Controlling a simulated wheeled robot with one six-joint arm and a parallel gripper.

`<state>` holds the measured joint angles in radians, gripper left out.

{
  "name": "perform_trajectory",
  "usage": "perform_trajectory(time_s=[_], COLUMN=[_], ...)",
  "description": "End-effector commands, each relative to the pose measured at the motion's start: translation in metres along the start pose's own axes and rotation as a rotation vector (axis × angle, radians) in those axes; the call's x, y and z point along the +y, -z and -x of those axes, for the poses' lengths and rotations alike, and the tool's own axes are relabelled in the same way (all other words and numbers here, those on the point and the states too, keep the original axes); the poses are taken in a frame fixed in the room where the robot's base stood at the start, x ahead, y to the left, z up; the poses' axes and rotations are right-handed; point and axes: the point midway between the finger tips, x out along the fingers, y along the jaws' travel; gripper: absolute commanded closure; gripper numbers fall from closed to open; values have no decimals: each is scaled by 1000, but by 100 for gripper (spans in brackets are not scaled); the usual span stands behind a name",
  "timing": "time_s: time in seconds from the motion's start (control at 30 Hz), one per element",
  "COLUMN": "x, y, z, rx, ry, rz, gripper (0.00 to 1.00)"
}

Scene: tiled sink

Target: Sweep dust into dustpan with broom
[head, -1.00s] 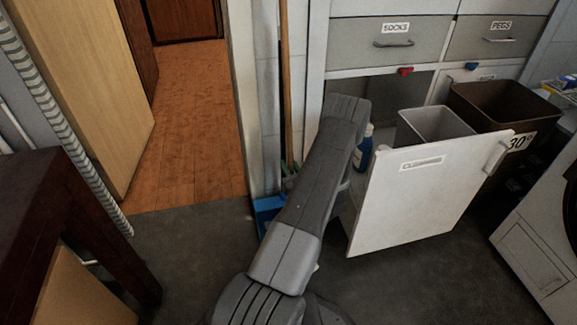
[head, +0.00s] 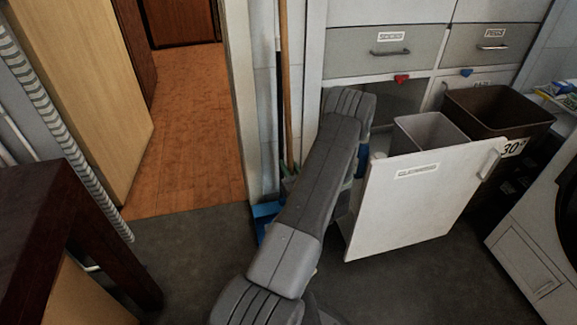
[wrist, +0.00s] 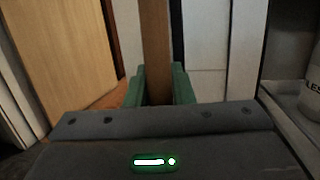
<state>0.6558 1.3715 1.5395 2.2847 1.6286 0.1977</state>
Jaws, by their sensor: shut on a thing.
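The broom's wooden handle (head: 285,90) stands upright by the door frame in the head view. My gripper (wrist: 158,88) is shut on the handle (wrist: 155,50), which stands between its two green fingers in the wrist view. The fingers show only in small part in the head view, beside my arm. A blue dustpan (head: 265,211) lies on the floor at the foot of the door frame, partly behind my arm. The broom's head is hidden, and no dust can be made out.
An open white cabinet door (head: 410,210) stands right of my arm, with a grey bin (head: 430,132) and a brown bin (head: 500,108) behind it. A dark table (head: 60,220) is at the left. The grey floor (head: 190,250) between is clear.

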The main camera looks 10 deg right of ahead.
Motion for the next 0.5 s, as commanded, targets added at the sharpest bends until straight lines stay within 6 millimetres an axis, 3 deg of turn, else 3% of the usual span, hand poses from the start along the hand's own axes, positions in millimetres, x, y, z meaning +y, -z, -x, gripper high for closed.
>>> perform_trajectory(time_s=[0.5], x=[12], y=[-13], z=[66], rx=[0], ry=[3], rz=[0], gripper=[100])
